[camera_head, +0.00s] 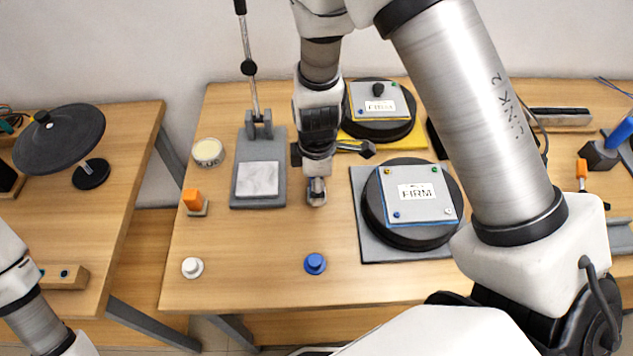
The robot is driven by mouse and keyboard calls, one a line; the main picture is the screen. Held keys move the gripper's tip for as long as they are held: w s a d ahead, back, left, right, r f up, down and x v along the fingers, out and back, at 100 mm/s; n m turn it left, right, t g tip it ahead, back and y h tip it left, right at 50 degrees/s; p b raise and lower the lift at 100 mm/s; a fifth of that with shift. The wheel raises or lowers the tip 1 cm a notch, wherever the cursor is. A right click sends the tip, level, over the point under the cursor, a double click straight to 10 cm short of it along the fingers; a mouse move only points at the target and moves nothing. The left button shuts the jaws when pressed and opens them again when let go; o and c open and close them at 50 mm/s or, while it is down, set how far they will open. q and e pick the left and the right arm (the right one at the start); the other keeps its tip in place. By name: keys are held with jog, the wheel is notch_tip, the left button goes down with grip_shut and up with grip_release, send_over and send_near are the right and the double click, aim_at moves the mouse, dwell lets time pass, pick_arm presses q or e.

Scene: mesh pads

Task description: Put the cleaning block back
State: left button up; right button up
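I cannot tell for sure which piece is the cleaning block. One candidate is a small block with an orange grip (194,200), standing at the left of the main table. Another orange-topped piece (582,170) stands at the far right by a dark grey block (598,155). My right gripper (316,199) points down over the table, between the grey lever stand (239,201) and the round pads. Its fingers look close together, but their gap and anything between them are unclear. Of my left arm only links show at the lower left; its gripper is out of view.
Two black round pads carry plates marked FIRM, one at the back (380,105) and one in front (413,191). A white knob (192,267), a blue knob (315,263) and a round tub (208,152) stand on the table. The front middle is mostly clear.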

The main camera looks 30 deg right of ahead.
notch_tip(320, 180, up, 12)
